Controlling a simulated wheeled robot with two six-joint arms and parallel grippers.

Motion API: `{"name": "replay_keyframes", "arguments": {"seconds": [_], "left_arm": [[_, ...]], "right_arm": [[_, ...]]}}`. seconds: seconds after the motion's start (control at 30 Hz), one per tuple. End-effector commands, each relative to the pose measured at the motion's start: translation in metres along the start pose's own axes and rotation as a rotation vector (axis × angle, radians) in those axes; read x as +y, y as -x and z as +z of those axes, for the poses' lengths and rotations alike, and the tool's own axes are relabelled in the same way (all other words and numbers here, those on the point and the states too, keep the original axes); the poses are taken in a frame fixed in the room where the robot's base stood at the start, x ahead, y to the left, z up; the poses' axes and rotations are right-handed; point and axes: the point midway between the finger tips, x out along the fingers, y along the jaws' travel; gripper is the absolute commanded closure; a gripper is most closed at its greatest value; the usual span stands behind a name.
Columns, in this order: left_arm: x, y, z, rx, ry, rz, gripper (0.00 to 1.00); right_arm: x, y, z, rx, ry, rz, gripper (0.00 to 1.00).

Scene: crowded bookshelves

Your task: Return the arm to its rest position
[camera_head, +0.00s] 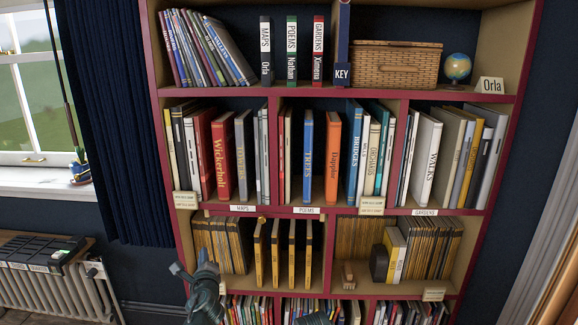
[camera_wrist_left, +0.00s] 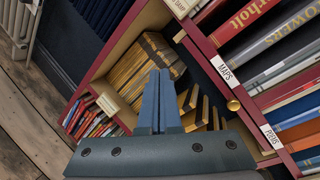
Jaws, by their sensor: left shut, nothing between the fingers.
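My left gripper (camera_head: 190,264) shows low in the head view, in front of the lower left part of the bookshelf (camera_head: 272,204). In the left wrist view its two blue-grey fingers (camera_wrist_left: 160,76) lie together, shut and empty. They point at the lower shelf bay with brown-spined books (camera_wrist_left: 145,62) and stand apart from the books as far as I can tell. The same brown books show in the head view (camera_head: 222,245). My right gripper cannot be made out.
Upright books fill the middle shelf, such as the red Wickerholt book (camera_head: 221,155). A wicker basket (camera_head: 395,65) and a small globe (camera_head: 457,67) stand on top. A radiator (camera_head: 60,290) is at left. The floor left of the shelf looks clear.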

Motion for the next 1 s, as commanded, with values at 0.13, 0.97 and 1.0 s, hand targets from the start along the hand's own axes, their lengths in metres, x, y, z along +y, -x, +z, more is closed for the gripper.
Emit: {"name": "replay_keyframes", "arguments": {"seconds": [0.13,0.97,1.0], "left_arm": [[0.037,0.030,-0.049,0.005,0.486,0.297,1.00],[0.063,0.287,-0.198,-0.262,1.239,1.546,1.00],[0.057,0.288,-0.193,-0.261,1.239,1.546,1.00]], "right_arm": [[0.000,0.000,0.000,0.000,0.000,0.000,0.50],[0.005,0.051,0.003,0.000,0.000,0.000,0.50],[0.006,0.059,0.004,0.000,0.000,0.000,0.50]]}}
